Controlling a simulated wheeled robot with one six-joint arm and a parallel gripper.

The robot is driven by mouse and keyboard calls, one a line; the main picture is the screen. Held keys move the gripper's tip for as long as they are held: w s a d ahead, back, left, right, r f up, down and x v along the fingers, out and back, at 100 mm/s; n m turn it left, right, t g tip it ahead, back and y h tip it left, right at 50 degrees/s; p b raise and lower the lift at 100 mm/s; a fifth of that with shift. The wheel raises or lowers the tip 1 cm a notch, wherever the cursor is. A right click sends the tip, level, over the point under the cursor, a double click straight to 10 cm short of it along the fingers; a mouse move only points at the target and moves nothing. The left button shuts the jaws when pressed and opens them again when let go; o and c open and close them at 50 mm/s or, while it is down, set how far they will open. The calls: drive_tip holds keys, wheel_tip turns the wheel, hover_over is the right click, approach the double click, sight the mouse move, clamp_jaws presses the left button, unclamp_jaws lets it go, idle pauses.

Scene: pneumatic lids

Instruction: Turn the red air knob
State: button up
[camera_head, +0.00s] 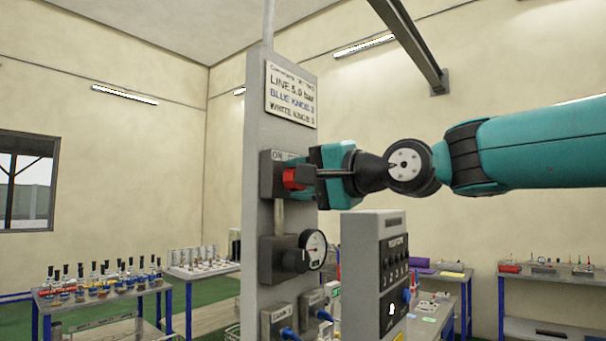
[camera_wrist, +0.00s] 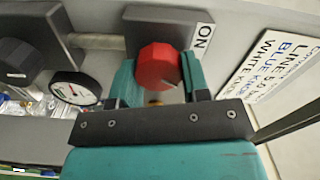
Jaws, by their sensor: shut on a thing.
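The red air knob (camera_head: 291,179) is on a dark valve box (camera_head: 268,172) with an "ON" label, on a grey upright panel (camera_head: 257,110). In the wrist view the red knob (camera_wrist: 158,66) sits between the two teal fingers of my gripper (camera_wrist: 158,82). One finger is on each side of it. My gripper (camera_head: 306,180) reaches in from the right in the head view, shut on the knob. The fingers partly hide the knob's sides. The ON label (camera_wrist: 203,38) is beside the knob in the wrist view.
A gauge (camera_head: 315,250) is below the valve. Small boxes with blue knobs (camera_head: 290,333) sit lower on the panel. A grey control box (camera_head: 360,270) stands right of the panel, under my arm. A sign (camera_head: 290,94) is above. Tables with bottles (camera_head: 100,285) stand behind, left.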

drive_tip(key=shift+f+m+p, duration=0.15)
drive_tip(key=shift+m+p, duration=0.2)
drive_tip(key=shift+m, duration=1.15)
drive_tip(key=o, duration=0.9)
drive_tip(key=shift+b+v, duration=3.55)
drive_tip(key=shift+v, duration=5.25)
